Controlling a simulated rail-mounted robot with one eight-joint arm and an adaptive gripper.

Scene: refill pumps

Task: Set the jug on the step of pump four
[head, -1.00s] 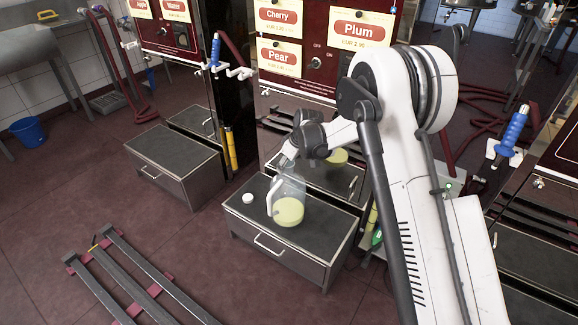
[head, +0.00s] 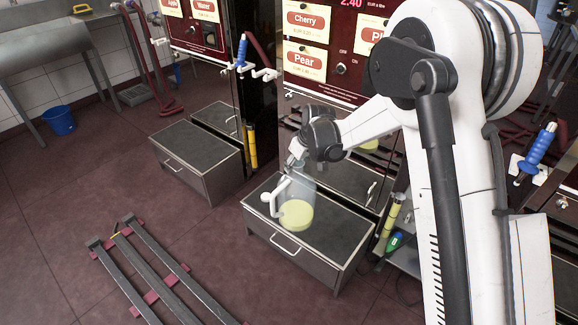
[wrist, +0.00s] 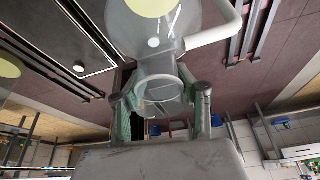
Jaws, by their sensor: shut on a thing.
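The jug (head: 297,212) is clear, with pale yellow liquid at its bottom and a white handle on its left side. It is upright over the dark top of a metal step (head: 333,228) below the Cherry and Pear panel. I cannot tell whether its base touches the step. My gripper (head: 296,163) is shut on the jug's neck. In the wrist view the two fingers of my gripper (wrist: 160,98) stand on either side of the neck, and the jug (wrist: 165,45) extends away from them. No pump number is readable.
Another step (head: 198,145) stands to the left. Metal rails (head: 140,270) lie on the floor in front. A yellow bottle (head: 391,215) and a green object (head: 394,242) are right of the step.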

